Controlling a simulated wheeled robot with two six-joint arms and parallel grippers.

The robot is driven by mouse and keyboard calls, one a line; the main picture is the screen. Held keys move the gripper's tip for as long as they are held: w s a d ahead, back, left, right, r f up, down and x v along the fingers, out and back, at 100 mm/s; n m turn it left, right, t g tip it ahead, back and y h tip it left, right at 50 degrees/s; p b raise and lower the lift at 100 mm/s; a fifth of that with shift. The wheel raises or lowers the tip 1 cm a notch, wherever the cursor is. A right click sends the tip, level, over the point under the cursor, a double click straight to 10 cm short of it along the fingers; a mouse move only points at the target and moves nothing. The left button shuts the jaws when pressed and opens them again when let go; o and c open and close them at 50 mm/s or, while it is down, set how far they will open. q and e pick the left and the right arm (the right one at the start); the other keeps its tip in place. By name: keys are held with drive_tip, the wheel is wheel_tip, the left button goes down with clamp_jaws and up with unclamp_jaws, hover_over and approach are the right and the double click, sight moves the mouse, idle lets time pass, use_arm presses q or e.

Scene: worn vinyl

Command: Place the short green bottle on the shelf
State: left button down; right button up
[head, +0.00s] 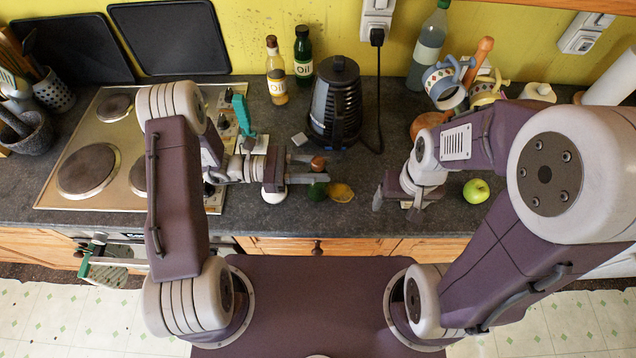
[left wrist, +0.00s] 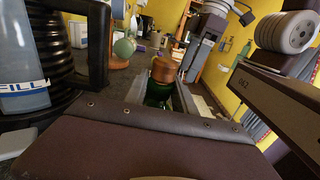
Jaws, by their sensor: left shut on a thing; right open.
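My right gripper (head: 393,198) is open and empty over the counter's front part. A wooden board edge (head: 570,5), perhaps the shelf, shows at the top right.
A black kettle (head: 336,105) stands behind, with two oil bottles (head: 277,70) (head: 303,55) nearby. A tall bottle (head: 428,45), mugs (head: 443,86) and a green apple (head: 476,190) are at the right. A hob (head: 90,165) is at the left.

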sight(318, 160)
use_arm(q)
drive_tip(key=shift+r, duration=0.1)
idle(0.8)
drive_tip(key=shift+r, duration=0.9)
wheel_tip(318, 160, up, 2)
drive_tip(key=s+d+r+p, duration=0.4)
drive_tip(key=s+r, duration=0.3)
drive_tip(key=s, duration=0.3)
drive_tip(key=shift+s+d+p, duration=0.35)
drive_tip(key=shift+s+p, duration=0.05)
drive_tip(key=shift+p, duration=0.5)
